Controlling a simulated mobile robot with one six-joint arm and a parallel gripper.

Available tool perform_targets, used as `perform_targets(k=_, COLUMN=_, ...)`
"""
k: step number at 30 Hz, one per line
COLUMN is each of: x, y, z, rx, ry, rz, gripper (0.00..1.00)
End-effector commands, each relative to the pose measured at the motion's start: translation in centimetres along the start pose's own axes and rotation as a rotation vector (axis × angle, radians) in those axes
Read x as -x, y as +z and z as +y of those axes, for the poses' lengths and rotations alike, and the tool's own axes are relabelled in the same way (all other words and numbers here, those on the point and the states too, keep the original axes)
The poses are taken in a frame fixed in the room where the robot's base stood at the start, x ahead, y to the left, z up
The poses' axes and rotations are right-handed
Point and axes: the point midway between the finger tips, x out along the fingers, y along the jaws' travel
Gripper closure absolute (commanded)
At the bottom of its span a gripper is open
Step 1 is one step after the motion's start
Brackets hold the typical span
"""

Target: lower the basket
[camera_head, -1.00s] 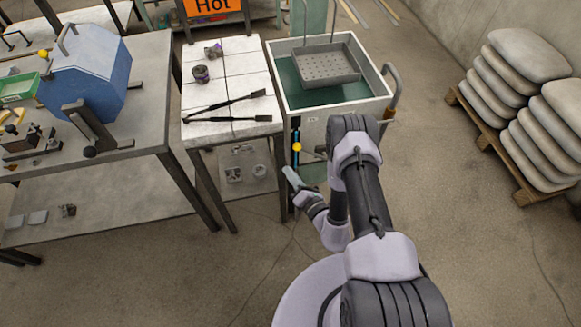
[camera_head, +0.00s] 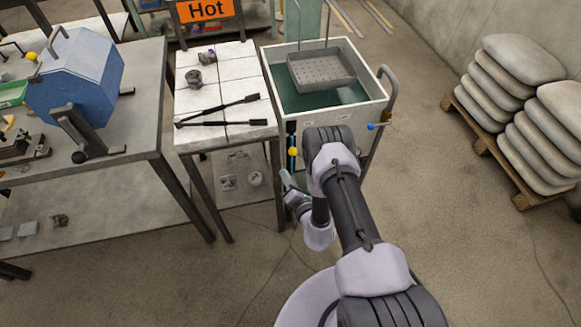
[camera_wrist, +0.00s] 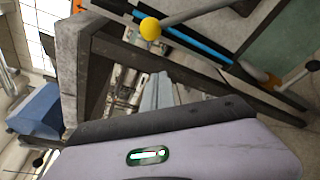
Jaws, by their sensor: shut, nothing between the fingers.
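The basket (camera_head: 320,70) is a grey perforated tray hanging on thin rods in the white-walled tank (camera_head: 370,108). It sits at or just above the dark green liquid; its exact height is hard to tell. A lever with a yellow ball (camera_head: 292,152) is on the front of the tank, and the ball shows large in the wrist view (camera_wrist: 150,29). My gripper (camera_head: 286,178) is shut and empty, just below and left of the yellow ball in the head view. In the wrist view its fingers (camera_wrist: 166,88) point toward the gap beside the table, apart from the ball.
The tiled table (camera_head: 225,105) with black tongs (camera_head: 230,123) stands left of the tank. A blue knob (camera_head: 371,126) and a curved handle (camera_head: 391,90) are at the tank's right. Stacked sacks (camera_head: 510,110) lie farther right, with open floor between.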

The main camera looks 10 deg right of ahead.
Motion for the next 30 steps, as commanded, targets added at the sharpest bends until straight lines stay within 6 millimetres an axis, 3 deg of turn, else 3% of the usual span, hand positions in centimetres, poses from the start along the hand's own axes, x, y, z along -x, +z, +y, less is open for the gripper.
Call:
perform_targets(k=3, x=-2.1, y=0.5, z=-0.2, rx=-0.001, ry=0.000, rz=-0.005, gripper=1.00)
perform_targets(k=10, x=-2.6, y=3.5, z=-0.1, rx=-0.001, ry=-0.001, rz=-0.002, gripper=1.00)
perform_targets(k=30, x=-2.4, y=5.0, z=0.2, rx=-0.053, ry=0.012, rz=-0.002, gripper=1.00)
